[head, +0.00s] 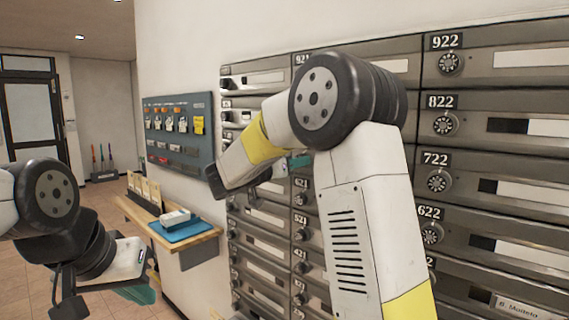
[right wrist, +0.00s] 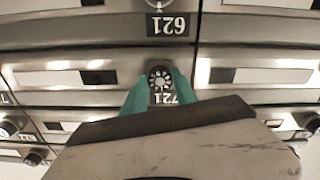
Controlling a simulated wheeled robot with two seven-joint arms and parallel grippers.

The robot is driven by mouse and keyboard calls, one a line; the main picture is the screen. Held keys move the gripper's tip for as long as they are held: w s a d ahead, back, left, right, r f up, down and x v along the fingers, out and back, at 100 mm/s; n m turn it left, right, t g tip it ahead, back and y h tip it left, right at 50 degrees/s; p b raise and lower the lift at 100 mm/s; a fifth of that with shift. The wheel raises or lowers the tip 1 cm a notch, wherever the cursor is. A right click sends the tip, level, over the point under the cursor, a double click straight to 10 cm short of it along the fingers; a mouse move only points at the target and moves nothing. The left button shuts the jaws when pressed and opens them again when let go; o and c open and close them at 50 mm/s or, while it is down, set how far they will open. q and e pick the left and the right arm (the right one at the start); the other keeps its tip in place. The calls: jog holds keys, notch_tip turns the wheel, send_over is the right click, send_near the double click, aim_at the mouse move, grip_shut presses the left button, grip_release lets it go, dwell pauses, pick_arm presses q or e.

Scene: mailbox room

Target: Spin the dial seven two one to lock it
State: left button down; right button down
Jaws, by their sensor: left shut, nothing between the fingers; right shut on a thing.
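The dial of box 721 (right wrist: 160,77) is a small dark knob with pale markings. It shows in the right wrist view, which sees the boxes upside down, with its 721 plate (right wrist: 164,98) partly covered by my gripper. The teal fingers of my right gripper (right wrist: 161,82) are on either side of the dial and shut on it. In the head view my right gripper (head: 299,160) is at the mailbox wall, and my right arm hides the dial there. My left gripper (head: 139,294) is shut and empty at the lower left, away from the boxes.
Neighbouring dials include 722 (head: 438,181) and 822 (head: 445,123). The 621 plate (right wrist: 167,25) shows beside the held dial's row. A wooden shelf (head: 205,236) with a blue tray (head: 197,231) juts from the wall. A key board (head: 180,108) hangs above it. Open floor lies left.

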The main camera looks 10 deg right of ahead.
jog(key=shift+f+m, duration=0.1)
jog(key=shift+m, duration=0.5)
jog(key=c, duration=1)
grip_release()
jog(key=shift+o, duration=0.2)
jog(key=v, duration=0.7)
jog(key=shift+s+a, duration=0.2)
jog(key=shift+a, duration=0.15)
jog(key=shift+d, duration=0.1)
